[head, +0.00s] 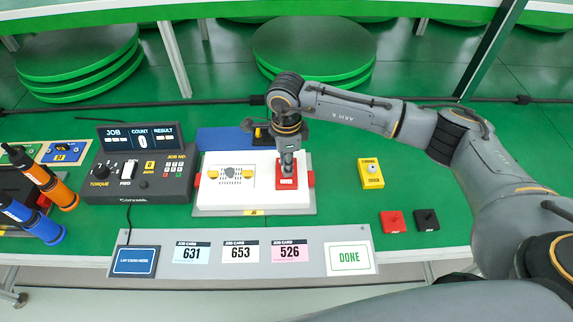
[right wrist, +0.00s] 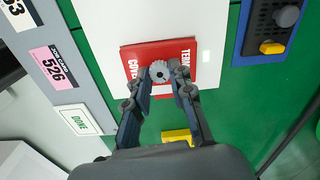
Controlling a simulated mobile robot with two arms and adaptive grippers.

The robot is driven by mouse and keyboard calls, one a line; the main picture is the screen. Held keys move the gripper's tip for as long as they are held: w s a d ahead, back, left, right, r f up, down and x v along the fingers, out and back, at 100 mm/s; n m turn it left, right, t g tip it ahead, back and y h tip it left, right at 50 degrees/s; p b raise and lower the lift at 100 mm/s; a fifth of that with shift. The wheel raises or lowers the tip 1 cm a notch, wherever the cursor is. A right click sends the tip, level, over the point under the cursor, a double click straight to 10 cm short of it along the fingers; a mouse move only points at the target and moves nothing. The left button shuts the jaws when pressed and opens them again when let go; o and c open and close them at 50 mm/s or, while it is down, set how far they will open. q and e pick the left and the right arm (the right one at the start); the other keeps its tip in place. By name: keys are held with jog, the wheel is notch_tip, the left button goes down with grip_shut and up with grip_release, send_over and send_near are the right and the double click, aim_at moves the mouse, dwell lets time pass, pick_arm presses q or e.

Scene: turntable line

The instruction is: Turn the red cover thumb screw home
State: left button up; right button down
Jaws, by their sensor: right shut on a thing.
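The red cover (head: 286,184) sits on the right part of the white work plate (head: 235,205); it also shows in the right wrist view (right wrist: 138,50). A grey knurled thumb screw (right wrist: 159,73) stands in the middle of the cover. My right gripper (right wrist: 166,76) comes down over the cover from above, its two fingers shut on the screw head from either side. In the head view the right gripper (head: 288,168) hides most of the screw. How deep the screw sits cannot be told. My left gripper is not in view.
Left of the plate is a torque controller (head: 138,175). Orange (head: 45,182) and blue (head: 30,220) screwdrivers stand far left. A yellow block (head: 371,172), a red piece (head: 394,222) and a black piece (head: 426,220) lie right. Job cards (head: 240,252) line the front strip.

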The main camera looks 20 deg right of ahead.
jog(key=shift+m, duration=0.5)
jog(key=c, duration=1.1)
grip_release()
jog(key=shift+c, duration=0.2)
notch_tip(320, 180, up, 12)
